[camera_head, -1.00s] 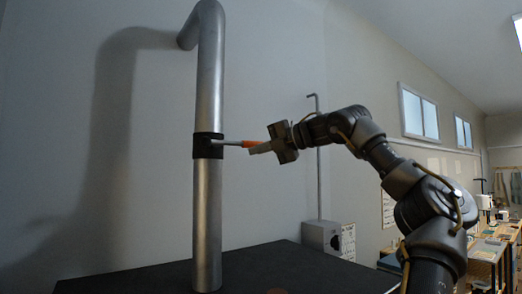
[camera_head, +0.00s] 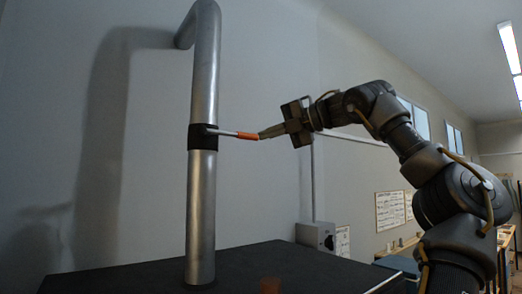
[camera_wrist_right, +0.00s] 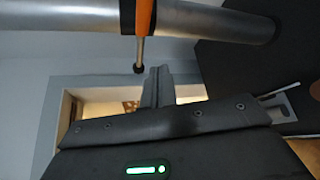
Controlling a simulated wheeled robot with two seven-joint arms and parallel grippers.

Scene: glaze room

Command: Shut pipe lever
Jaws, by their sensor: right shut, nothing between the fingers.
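A tall silver pipe (camera_head: 202,220) stands upright, with a black collar (camera_head: 197,140) around it. The lever is a thin grey rod with an orange grip (camera_head: 247,136), reaching right from the collar, nearly level. My right gripper (camera_head: 264,133) is shut and empty, its fingertips right by the lever's outer end. In the right wrist view, the orange grip (camera_wrist_right: 145,15) crosses in front of the pipe (camera_wrist_right: 215,22). The shut fingers (camera_wrist_right: 158,80) are beside the lever's dark knob (camera_wrist_right: 139,68); I cannot tell whether they touch. My left gripper is out of view.
The pipe stands on a dark table top (camera_head: 130,282). A small brown object (camera_head: 270,285) is at its near edge. A grey box (camera_head: 316,235) with a thin upright pipe stands behind my right arm. The space left of the pipe is clear.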

